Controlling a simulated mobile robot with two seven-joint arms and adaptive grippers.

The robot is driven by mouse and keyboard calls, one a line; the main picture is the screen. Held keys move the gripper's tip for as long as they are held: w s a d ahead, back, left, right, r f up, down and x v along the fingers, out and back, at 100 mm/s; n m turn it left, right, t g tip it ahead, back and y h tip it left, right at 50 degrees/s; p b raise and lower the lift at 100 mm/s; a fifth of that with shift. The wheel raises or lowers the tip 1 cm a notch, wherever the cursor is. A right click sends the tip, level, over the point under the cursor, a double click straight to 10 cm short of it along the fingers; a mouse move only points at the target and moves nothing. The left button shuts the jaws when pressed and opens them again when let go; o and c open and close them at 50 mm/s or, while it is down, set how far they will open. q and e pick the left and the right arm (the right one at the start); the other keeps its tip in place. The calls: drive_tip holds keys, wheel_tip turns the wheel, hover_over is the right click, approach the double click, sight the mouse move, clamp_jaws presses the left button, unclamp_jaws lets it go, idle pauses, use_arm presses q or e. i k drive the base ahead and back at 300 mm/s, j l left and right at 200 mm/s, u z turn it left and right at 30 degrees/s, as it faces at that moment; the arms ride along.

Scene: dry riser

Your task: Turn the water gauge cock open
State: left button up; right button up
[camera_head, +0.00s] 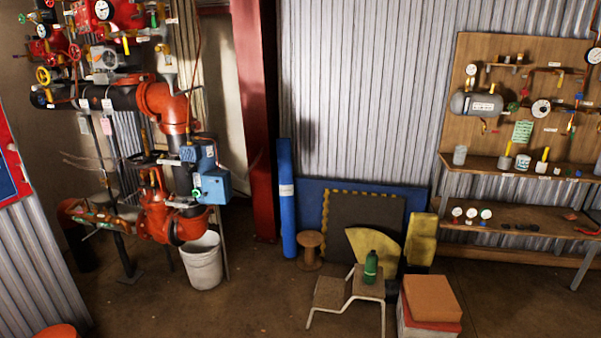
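A red and black pipe assembly (155,100) stands at the left, with several small valves and handles. A round white-faced gauge (102,10) sits at its top, and a smaller gauge (41,31) shows to its left. A small yellow handle (125,45) hangs below the top gauge, and a yellow handwheel (43,75) is at the left. Which small fitting is the water gauge cock, and how its handle stands, I cannot tell at this size. Neither of my grippers is in view.
A white bucket (203,264) stands under the pipes, near a blue box (214,187). A step stool (328,292) with a green bottle (371,267) and stacked boxes (430,304) stand mid-right. A wooden board (545,60) holds fittings. Floor (250,300) before the bucket is clear.

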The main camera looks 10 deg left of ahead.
sight(103, 35)
drive_tip(key=i+j, duration=1.05)
drive_tip(key=j, duration=0.2)
drive_tip(key=i+j, duration=0.2)
drive_tip(key=j, duration=0.2)
drive_tip(key=i+j+u, duration=0.1)
drive_tip(key=j, duration=0.25)
drive_tip(key=i, duration=0.05)
